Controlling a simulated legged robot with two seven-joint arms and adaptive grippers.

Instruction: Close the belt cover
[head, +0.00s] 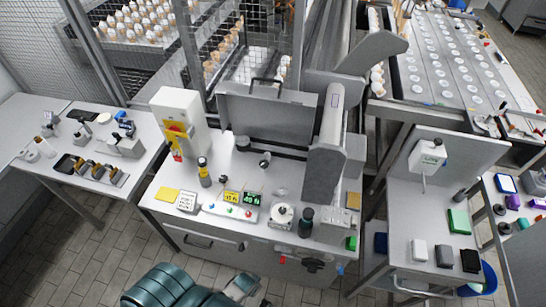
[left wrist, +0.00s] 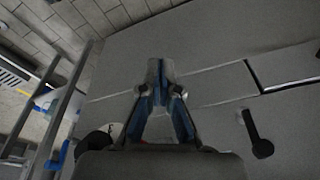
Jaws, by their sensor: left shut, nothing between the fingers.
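A grey upright panel with a dark handle on its top edge (head: 268,117) stands at the back of the middle bench; it looks like the belt cover, standing open. A dark slot (head: 270,149) lies along its foot. My left gripper (head: 238,287) is low in front of the bench, well apart from the panel. In the left wrist view its fingers (left wrist: 160,68) are together and empty, with blue inner sides. My right gripper is not in view.
A tall grey curved guard (head: 326,150) rises right of the panel, and a white box with a yellow switch plate (head: 180,122) stands left. Bottles, displays (head: 240,198) and a round dial (head: 282,216) crowd the bench front. Side tables stand left (head: 60,180) and right (head: 405,215).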

